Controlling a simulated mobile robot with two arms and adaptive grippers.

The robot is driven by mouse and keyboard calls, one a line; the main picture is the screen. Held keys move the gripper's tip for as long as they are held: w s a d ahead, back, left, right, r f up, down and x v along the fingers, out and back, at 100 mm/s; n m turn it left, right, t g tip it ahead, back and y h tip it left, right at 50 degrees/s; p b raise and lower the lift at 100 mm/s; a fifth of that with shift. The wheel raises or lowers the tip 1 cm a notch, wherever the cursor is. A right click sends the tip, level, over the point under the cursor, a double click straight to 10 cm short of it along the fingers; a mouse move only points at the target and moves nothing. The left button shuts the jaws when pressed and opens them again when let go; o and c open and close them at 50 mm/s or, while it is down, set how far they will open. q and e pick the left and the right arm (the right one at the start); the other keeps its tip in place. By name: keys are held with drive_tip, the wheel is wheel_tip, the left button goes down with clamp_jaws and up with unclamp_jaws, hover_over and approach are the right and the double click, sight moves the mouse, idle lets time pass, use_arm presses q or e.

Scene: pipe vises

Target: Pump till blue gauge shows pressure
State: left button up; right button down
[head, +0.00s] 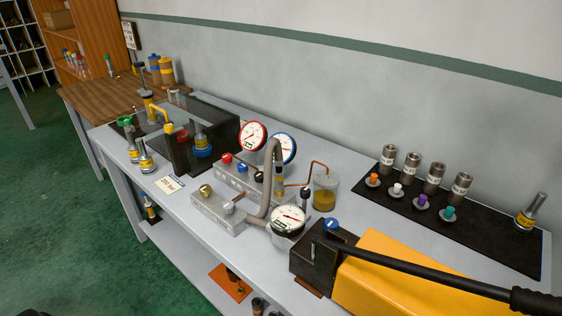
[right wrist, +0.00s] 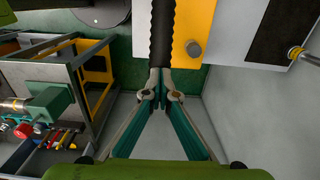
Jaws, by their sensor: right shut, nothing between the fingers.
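The blue-rimmed gauge (head: 285,146) stands at the back of the bench, partly hidden by a grey hose; its needle is too small to read. A red-rimmed gauge (head: 252,137) is beside it. The yellow hand pump (head: 390,272) is at the front right, with a long black lever (head: 430,270) lying low across it. In the right wrist view my right gripper (right wrist: 161,78) is shut and empty, its fingertips close to the end of the black ribbed lever grip (right wrist: 161,35). I cannot tell whether they touch. My left gripper is not in view.
A white-faced gauge (head: 289,219) stands by the pump, near valve blocks (head: 222,210) and a beaker of amber fluid (head: 326,190). Metal cylinders and coloured plugs sit on a dark mat (head: 490,235). A clear-sided box (head: 200,130) occupies the bench's left part.

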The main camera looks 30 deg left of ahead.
drive_tip(key=shift+s+d+f+b, duration=0.1)
drive_tip(key=shift+s+f+b, duration=0.1)
drive_tip(key=shift+f+b, duration=0.4)
drive_tip(key=shift+w+a+r+p, duration=0.1)
drive_tip(key=shift+a+r+p, duration=0.05)
drive_tip(key=shift+r+p, duration=0.4)
drive_tip(key=shift+w+a+r+p, duration=0.1)
drive_tip(key=shift+a+r+p, duration=0.05)
drive_tip(key=shift+r+p, duration=0.4)
drive_tip(key=shift+w+a+r, duration=0.1)
drive_tip(key=shift+w, duration=0.05)
drive_tip(key=shift+r+p, duration=0.3)
drive_tip(key=shift+p, duration=0.1)
wheel_tip(320, 180, up, 5)
drive_tip(key=p, duration=0.3)
drive_tip(key=shift+p, duration=0.4)
